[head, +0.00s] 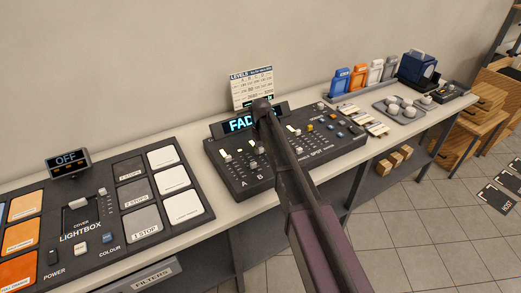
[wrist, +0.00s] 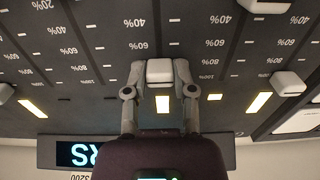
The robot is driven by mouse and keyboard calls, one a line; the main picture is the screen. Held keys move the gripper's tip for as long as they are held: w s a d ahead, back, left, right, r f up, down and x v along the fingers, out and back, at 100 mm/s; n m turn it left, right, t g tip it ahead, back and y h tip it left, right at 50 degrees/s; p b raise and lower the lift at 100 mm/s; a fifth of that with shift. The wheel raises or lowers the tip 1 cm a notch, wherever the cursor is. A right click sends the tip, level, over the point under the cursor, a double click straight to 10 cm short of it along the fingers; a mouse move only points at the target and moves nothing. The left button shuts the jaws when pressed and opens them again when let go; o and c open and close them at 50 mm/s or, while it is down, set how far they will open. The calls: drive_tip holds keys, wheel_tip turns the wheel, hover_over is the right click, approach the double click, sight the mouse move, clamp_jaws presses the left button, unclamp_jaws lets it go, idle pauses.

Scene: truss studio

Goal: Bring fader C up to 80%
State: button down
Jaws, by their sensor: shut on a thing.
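In the wrist view, which shows the desk upside down, my gripper (wrist: 159,72) is shut on a white fader cap (wrist: 159,70). Its position in the row fits fader C, but its letter is hidden. The cap sits beyond the 40% mark on its slot, towards the 100% end; the marks beside it are covered by my fingers. In the head view my gripper (head: 262,106) is over the fader desk (head: 235,182), and my arm hides the held fader. The caps of faders A (head: 228,156) and B (head: 253,164) show left of it.
Neighbouring fader caps (wrist: 287,83) stand near the held one. A lit display (head: 238,124) and a levels card (head: 251,84) stand behind the desk; the card is partly covered. A lightbox panel (head: 105,220) lies to the left, and switches and knobs lie to the right.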

drive_tip(key=shift+c, duration=2.2)
unclamp_jaws()
